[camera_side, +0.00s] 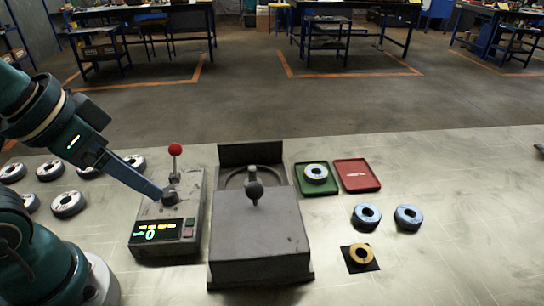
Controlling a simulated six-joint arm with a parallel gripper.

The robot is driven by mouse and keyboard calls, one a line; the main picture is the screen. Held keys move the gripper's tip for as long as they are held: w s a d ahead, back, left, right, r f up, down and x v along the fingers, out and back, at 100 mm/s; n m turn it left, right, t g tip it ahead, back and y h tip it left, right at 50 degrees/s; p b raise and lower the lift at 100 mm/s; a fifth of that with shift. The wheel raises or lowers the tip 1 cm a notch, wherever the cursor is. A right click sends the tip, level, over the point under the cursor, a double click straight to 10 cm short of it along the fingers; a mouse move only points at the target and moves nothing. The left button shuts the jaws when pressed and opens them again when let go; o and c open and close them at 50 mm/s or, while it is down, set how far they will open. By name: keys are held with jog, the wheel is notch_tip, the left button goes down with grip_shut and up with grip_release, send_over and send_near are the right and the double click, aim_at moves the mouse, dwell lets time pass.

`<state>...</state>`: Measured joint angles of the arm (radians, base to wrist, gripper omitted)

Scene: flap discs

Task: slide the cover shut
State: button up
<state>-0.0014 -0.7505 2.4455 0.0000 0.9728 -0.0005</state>
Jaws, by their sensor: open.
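The grey sliding cover (258,240) sits on a machine in the middle of the bench, with a dark ball knob (254,190) at its back edge. Behind the cover, part of a round recess (232,178) lies uncovered in front of an upright dark plate (250,153). My gripper (158,194) is at the left, apart from the cover and its knob. Its blue finger reaches down over the left part of the control box, and I see nothing held in it. I cannot tell whether its tip touches the box.
The control box (150,243) with a red-ball lever (175,150) and lit display stands left of the machine. Right are a green tray (331,190) holding a disc, a red tray (356,175), two loose discs and a yellowish ring (360,253). Several discs lie left.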

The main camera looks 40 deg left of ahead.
jog(key=shift+s+f, duration=0.1)
jog(key=shift+f, duration=0.45)
jog(key=c, duration=0.8)
jog(key=shift+m, duration=0.6)
grip_shut()
jog(key=d+r+m+g+y, duration=0.1)
jog(key=d+m+g+y, duration=0.15)
jog(key=d+m, duration=1.6)
notch_tip(320, 180, down, 3)
jog(key=s+m, duration=0.3)
jog(key=m, duration=0.4)
jog(key=shift+g+h, duration=0.25)
jog(key=shift+g, duration=0.2)
jog(key=x, duration=0.9)
jog(key=shift+w+a+f, duration=0.25)
jog(key=shift+a+f, duration=0.05)
jog(key=shift+a, duration=0.15)
jog(key=shift+w+a+r, duration=0.15)
jog(key=shift+w+a, duration=1.15)
jog(key=shift+w, duration=0.15)
